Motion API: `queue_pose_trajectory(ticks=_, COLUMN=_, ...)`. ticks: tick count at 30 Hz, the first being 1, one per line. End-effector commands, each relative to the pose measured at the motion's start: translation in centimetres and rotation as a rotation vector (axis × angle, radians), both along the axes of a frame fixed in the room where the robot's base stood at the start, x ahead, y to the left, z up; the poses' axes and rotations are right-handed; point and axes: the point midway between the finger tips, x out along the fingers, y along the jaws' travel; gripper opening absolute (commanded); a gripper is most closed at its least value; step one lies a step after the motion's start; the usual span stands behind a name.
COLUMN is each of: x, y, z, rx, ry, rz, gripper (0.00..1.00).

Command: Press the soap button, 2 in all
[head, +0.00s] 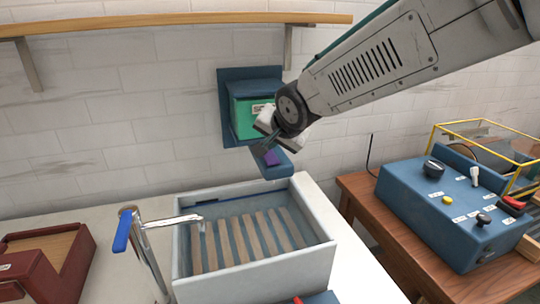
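A wall dispenser with a dark blue back plate (226,100) and a green box (245,120) hangs above the basin. A pale label is on the green box. A small purple part (271,158) shows at its lower end, above a blue ledge (278,170). I cannot tell whether this purple part is the soap button. My gripper (263,147) is in front of the dispenser's lower right, close to the purple part. Its wrist hides part of the green box. Contact and finger opening cannot be made out.
A white basin (325,215) with a slatted wooden bottom stands below. A tap with a blue lever (122,230) is at its left front. A blue control box (440,205) sits on a wooden table at right. A dark red box (60,265) is at left. A shelf (160,20) runs above.

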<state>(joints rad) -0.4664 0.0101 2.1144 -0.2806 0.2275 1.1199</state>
Motion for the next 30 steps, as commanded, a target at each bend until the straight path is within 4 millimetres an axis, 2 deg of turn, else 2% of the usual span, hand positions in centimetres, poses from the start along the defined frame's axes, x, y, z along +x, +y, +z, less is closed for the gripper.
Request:
queue_pose_trajectory(ticks=18, x=0.00, y=0.01, z=-0.03, rx=0.000, ry=0.000, rz=0.000, gripper=0.00)
queue_pose_trajectory(ticks=30, x=-0.05, y=0.00, z=-0.86, rx=0.000, ry=0.000, rz=0.000, gripper=0.00)
